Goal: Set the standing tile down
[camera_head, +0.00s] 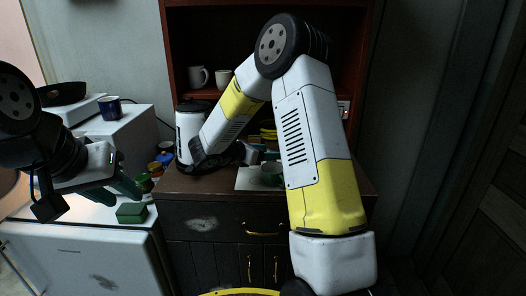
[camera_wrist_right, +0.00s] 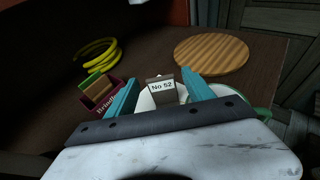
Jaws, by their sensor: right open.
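The tile (camera_wrist_right: 161,86), a small block with a white face marked "No 52", stands upright in the right wrist view. My right gripper (camera_wrist_right: 160,78) is open, with one teal finger on each side of the tile and a gap showing at both sides. The tile's lower part is hidden by the gripper's dark bar. I cannot make the tile out surely in the head view, where my right arm covers much of the cabinet top. My left gripper (camera_head: 124,183) is at the left, just above the white fridge top; its opening is unclear.
A pale round object (camera_wrist_right: 146,101) lies behind the tile. A dark red box (camera_wrist_right: 101,99), yellow rings (camera_wrist_right: 98,52) and a round wooden board (camera_wrist_right: 211,54) are around it. In the head view, a green block (camera_head: 132,212) is below my left gripper and a green cup (camera_head: 271,173) is on the cabinet.

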